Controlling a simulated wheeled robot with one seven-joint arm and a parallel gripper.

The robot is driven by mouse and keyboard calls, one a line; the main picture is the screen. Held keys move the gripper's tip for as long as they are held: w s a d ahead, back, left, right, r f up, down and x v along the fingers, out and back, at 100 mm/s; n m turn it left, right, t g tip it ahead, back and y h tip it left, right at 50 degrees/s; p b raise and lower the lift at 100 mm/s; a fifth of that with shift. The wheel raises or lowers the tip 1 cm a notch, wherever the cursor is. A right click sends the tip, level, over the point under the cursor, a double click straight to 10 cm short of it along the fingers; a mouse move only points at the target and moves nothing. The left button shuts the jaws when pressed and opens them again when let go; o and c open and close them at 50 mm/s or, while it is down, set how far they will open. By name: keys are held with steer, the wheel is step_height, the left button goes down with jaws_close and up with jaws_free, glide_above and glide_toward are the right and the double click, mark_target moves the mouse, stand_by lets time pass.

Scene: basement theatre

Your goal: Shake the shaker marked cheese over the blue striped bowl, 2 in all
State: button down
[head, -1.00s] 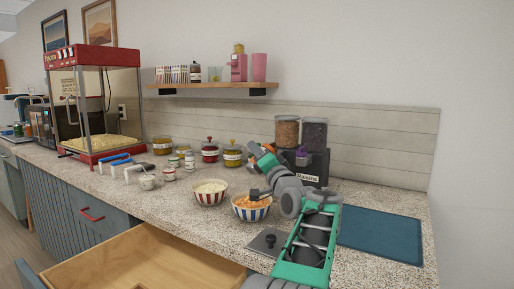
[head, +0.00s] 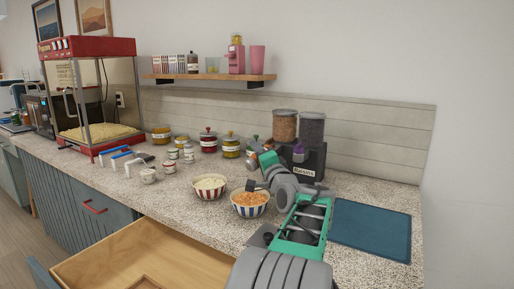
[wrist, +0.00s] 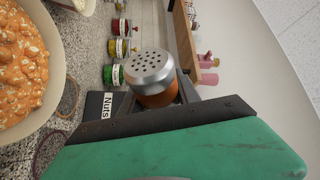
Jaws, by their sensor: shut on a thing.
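The blue striped bowl (head: 250,210) stands on the counter, filled with orange popcorn. Its pale rim and popcorn fill the left of the wrist view (wrist: 52,98). My gripper (head: 256,158) is above and behind the bowl in the head view. It is shut on a shaker (wrist: 150,75) with a perforated metal lid and orange-brown contents. The shaker is tilted roughly onto its side, lid apart from the bowl. Its label is hidden, so I cannot read whether it says cheese.
A red striped bowl (head: 209,190) stands just left of the blue one. Small white shakers (head: 172,154) and lidded jars (head: 208,142) stand behind. A dark dispenser (head: 318,160) is close to my gripper. A drawer (head: 150,262) is open in front. A blue mat (head: 370,228) lies right.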

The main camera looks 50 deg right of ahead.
steer(key=shift+s+d+f+m+g+p, duration=0.1)
steer(key=shift+d+m+g+p, duration=0.2)
steer(key=shift+m+p, duration=1.2)
steer(key=shift+d+f+m+g+p, duration=0.1)
steer(key=shift+m+g+p, duration=0.3)
steer(key=shift+p, duration=2.1)
steer(key=a+m+p, duration=0.1)
steer(key=m+p, duration=0.1)
steer(key=p, duration=0.3)
steer(key=m+g+y+p, duration=0.1)
steer(key=m+p, duration=0.1)
steer(key=p, duration=0.3)
steer(key=shift+w+a+y, duration=0.2)
steer(key=shift+a+y, duration=0.1)
steer(key=shift+a, duration=0.05)
steer(key=m+p, duration=0.1)
steer(key=p, duration=0.3)
steer(key=shift+a+m+y, duration=0.3)
steer(key=shift+a+y, duration=0.05)
steer(key=shift+y, duration=0.05)
steer(key=m+y+p, duration=0.1)
steer(key=p, duration=0.3)
steer(key=a+r+m+y+p, duration=0.1)
steer(key=m+p, duration=0.1)
steer(key=p, duration=0.2)
steer(key=a+m+g+y+p, duration=0.1)
steer(key=p, duration=0.3)
steer(key=shift+w+a+r+m, duration=0.1)
steer(key=shift+w+r+m, duration=0.2)
steer(key=shift+r, duration=0.1)
